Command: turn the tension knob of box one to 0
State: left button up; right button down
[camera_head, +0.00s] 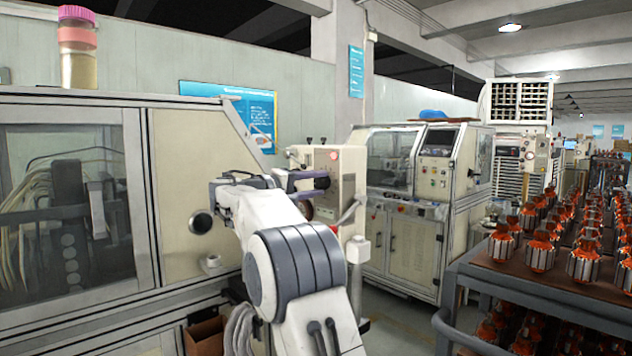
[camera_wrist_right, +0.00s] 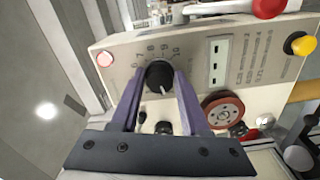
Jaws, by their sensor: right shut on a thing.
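The tension box (camera_head: 347,172) is a cream control box standing by the grey machine. Its sloped panel (camera_wrist_right: 193,65) fills much of the right wrist view. The tension knob (camera_wrist_right: 159,78) is black and round, with printed numbers from about 6 to 10 visible along its upper edge. A pale mark shows on its lower part; the value it points to cannot be read. My right gripper (camera_head: 317,182) reaches the box face. In the right wrist view its purple fingers (camera_wrist_right: 160,84) are shut on the knob, one on each side. My left gripper is in neither view.
A dark rack (camera_head: 470,266) of copper armatures stands at the right. A second machine (camera_head: 412,240) stands behind.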

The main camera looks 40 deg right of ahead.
jog(key=n, duration=0.1)
jog(key=n+p, duration=0.1)
jog(key=n, duration=0.1)
jog(key=shift+w+r+n, duration=0.1)
jog(key=shift+r+n, duration=0.1)
jog(key=shift+n, duration=0.1)
jog(key=shift+n+p, duration=0.95)
jog(key=shift+n, duration=0.45)
jog(key=shift+f, duration=0.1)
jog(key=shift+c, duration=2)
grip_release()
jog(key=shift+a+f, duration=0.1)
jog(key=shift+a, duration=0.4)
jog(key=a+b, duration=0.2)
jog(key=a, duration=0.7)
jog(key=shift+s+a+b, duration=0.25)
jog(key=shift+s+b, duration=0.05)
jog(key=shift+s, duration=0.15)
